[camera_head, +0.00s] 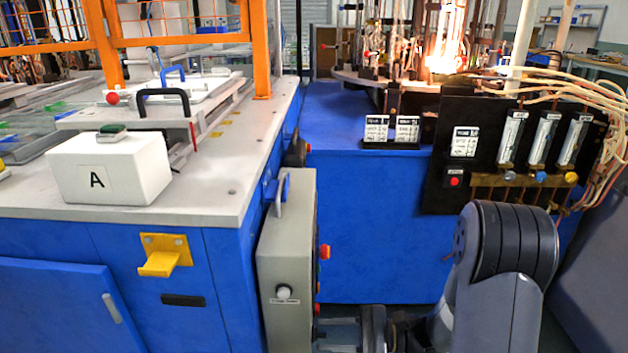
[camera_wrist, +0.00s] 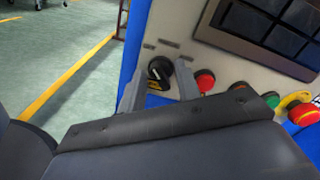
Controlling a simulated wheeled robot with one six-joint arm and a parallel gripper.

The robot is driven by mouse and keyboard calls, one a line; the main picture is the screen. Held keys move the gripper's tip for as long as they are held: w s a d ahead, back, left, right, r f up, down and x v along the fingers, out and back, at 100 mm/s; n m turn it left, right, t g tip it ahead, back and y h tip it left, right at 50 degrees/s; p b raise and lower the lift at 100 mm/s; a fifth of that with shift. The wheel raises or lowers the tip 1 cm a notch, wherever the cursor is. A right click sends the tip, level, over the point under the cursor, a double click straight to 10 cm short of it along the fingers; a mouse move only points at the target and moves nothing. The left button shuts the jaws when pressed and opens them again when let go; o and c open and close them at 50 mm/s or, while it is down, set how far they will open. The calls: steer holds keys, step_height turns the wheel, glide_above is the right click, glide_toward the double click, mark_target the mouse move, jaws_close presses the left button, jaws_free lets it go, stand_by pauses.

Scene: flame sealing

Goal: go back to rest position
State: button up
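My gripper (camera_wrist: 159,77) is open in the wrist view. In the head view my gripper (camera_head: 328,335) is low at the bottom edge, partly cut off. It points left at the button side of a grey control box (camera_head: 286,254). My dark arm reaches it from the lower right. Contact with the knob cannot be told.
The panel also has a red button (camera_wrist: 205,80), a green button (camera_wrist: 271,99), a yellow-ringed stop button (camera_wrist: 296,103) and a dark screen (camera_wrist: 270,32). Blue cabinets (camera_head: 375,220) stand behind and left. A flame (camera_head: 445,52) burns at the back right. Open floor (camera_wrist: 60,50) lies left.

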steer(key=shift+w+d+m+p, duration=0.1)
steer(key=shift+d+m+p, duration=0.2)
steer(key=shift+m+p, duration=1.5)
steer(key=shift+w+d+m+p, duration=0.1)
steer(key=shift+d+m, duration=0.2)
steer(key=shift+m, duration=3.15)
steer(key=shift+d+m+p, duration=0.3)
steer(key=shift+m+p, duration=0.65)
steer(key=shift+m, duration=1.7)
